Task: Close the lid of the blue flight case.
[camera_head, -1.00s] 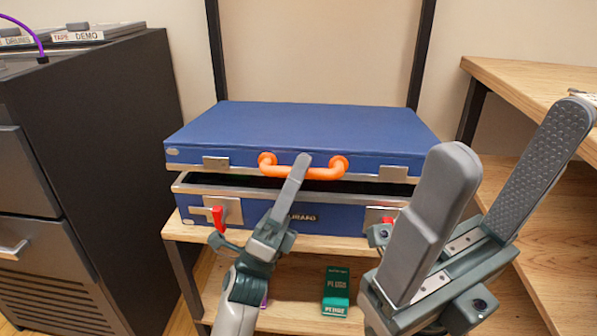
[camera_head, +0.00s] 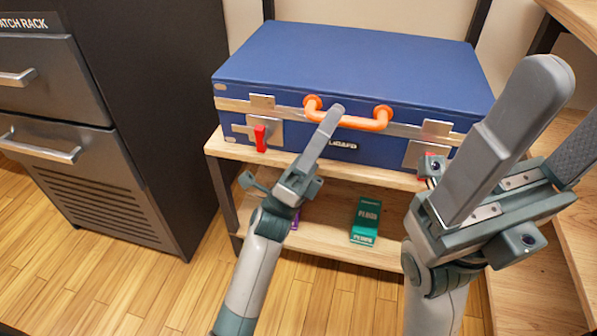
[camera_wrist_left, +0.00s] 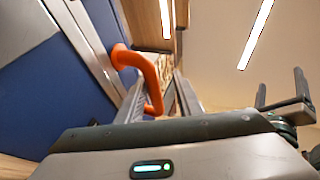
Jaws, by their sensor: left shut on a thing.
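The blue flight case (camera_head: 350,70) stands on a wooden shelf in the head view. Its lid lies level on the base, and no dark gap shows along the front seam. An orange handle (camera_head: 366,124) is on the lid's front edge. My left gripper (camera_head: 334,116) is shut on the handle, which also shows between its fingers in the left wrist view (camera_wrist_left: 150,72). Red-levered latches, the left one (camera_head: 260,138) and the right one (camera_head: 430,167), are on the base front. My right gripper (camera_head: 575,105) is open and empty, in front of the case's right side.
A dark drawer cabinet (camera_head: 150,100) stands to the left. A green box (camera_head: 365,221) sits on the lower shelf (camera_head: 330,240). A wooden shelf unit (camera_head: 585,215) is close on the right, near my right gripper. Wooden floor (camera_head: 80,265) is clear at the lower left.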

